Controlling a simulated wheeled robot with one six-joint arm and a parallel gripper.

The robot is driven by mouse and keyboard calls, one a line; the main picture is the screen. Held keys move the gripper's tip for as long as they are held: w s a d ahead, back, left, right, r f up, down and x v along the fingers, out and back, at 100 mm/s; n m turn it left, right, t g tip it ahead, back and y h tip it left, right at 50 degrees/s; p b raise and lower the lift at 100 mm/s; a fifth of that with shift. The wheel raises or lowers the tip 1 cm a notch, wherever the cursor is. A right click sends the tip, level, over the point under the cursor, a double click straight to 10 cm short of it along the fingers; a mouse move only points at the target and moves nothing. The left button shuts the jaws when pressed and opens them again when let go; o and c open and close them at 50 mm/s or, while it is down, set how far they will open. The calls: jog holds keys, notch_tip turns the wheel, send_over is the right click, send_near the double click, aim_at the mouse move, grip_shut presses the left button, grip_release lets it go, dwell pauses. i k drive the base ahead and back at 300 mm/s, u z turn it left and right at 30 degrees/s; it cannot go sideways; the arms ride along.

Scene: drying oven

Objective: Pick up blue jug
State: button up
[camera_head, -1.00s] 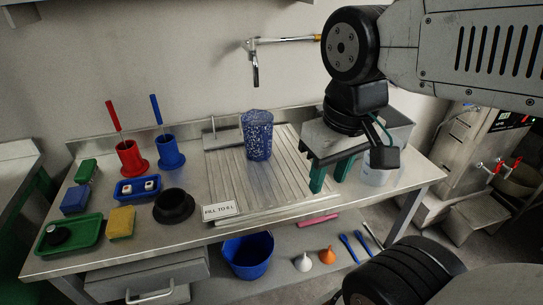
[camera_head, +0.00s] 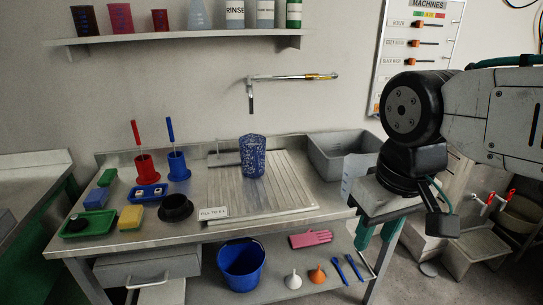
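The blue jug (camera_head: 252,157) is a speckled blue vessel standing upright on the ribbed draining board (camera_head: 285,190) of the steel bench, below the wall tap. My gripper (camera_head: 372,238) has two green fingers pointing down, spread apart with nothing seen between them. It hangs at the right front of the bench, well to the right of the jug and apart from it. Part of the fingers is cut off from clear view by the gripper body and the bench edge behind.
A grey sink (camera_head: 340,160) lies right of the draining board. Red (camera_head: 147,168) and blue (camera_head: 178,166) holders, a black ring (camera_head: 175,208) and trays stand at left. A wall tap (camera_head: 252,95) overhangs the jug. A blue bucket (camera_head: 241,268) sits on the lower shelf.

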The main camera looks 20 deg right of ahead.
aim_at(252, 147)
jog(key=z, duration=0.25)
jog(key=i, duration=1.15)
jog(key=u, duration=0.05)
